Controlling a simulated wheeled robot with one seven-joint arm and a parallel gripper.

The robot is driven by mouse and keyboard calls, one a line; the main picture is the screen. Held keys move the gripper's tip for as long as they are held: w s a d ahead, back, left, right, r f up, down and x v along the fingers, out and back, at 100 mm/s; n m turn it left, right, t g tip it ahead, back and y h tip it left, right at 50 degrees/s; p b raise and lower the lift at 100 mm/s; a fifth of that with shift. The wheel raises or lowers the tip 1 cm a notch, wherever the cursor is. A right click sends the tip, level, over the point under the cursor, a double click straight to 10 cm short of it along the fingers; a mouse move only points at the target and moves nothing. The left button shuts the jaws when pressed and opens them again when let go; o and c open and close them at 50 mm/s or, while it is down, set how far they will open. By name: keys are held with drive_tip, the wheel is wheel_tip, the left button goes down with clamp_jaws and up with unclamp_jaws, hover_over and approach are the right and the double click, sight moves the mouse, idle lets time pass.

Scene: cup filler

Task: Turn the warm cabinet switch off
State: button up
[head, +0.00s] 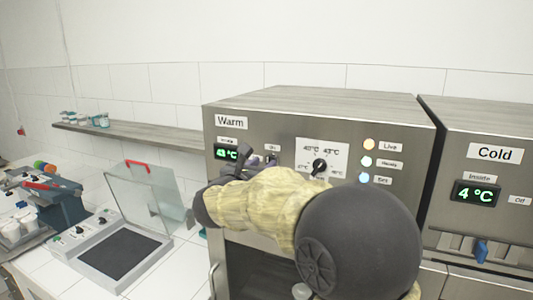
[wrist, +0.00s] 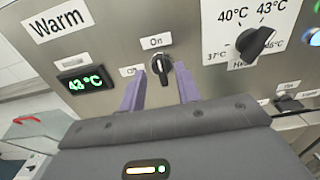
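The warm cabinet (head: 290,108) stands in the middle of the head view, with a "Warm" label and a green 43 °C display (wrist: 84,84). Its switch (wrist: 160,68) is a small dark knob with a light mark, below an "On" label (wrist: 154,41). An "Off" label (wrist: 131,71) sits left of the knob, partly hidden by a finger. The knob's mark points up toward "On". My gripper (wrist: 158,84) is open, with one purple finger on each side of the knob. I cannot tell whether the fingers touch it. In the head view my arm covers part of the panel.
A temperature dial (wrist: 256,43) sits right of the switch. Lights (head: 367,161) with labels are further right. The cold cabinet (head: 480,125) stands beside it at the right. A device with a raised clear lid (head: 150,195) and a shelf (head: 150,134) are at the left.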

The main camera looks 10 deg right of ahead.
sight(267, 160)
drive_tip(key=p+x, duration=0.1)
drive_tip(key=x, duration=0.2)
drive_tip(key=shift+w, duration=0.1)
clamp_jaws()
